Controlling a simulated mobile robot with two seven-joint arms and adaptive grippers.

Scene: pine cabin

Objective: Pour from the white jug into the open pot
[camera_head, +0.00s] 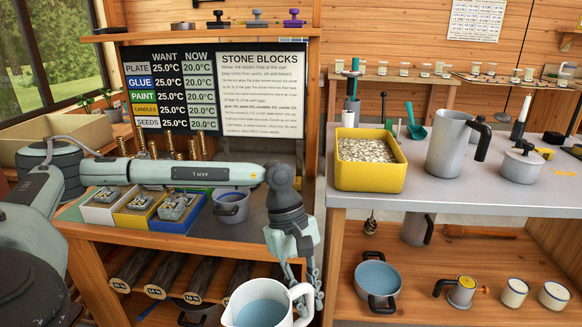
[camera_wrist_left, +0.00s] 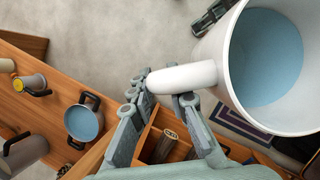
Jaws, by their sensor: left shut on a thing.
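My left gripper (camera_head: 311,280) is shut on the handle of the white jug (camera_head: 262,288) at the bottom of the head view. The jug looks roughly upright and holds blue liquid; its lower part is cut off. In the left wrist view the fingers (camera_wrist_left: 163,95) are around the jug's handle (camera_wrist_left: 184,78). An open two-handled pot (camera_head: 377,280) with blue liquid stands on the lower right shelf, apart from the jug; it also shows in the left wrist view (camera_wrist_left: 84,122). Another small open pot (camera_head: 231,207) stands on the left bench.
The right bench holds a yellow bin (camera_head: 370,176) of pale pieces, a tall grey jug (camera_head: 444,158) and a lidded pot (camera_head: 522,163). A small dark-handled pot (camera_head: 461,292) and white cups (camera_head: 514,291) share the lower shelf. The left shelf holds dark logs (camera_head: 168,273).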

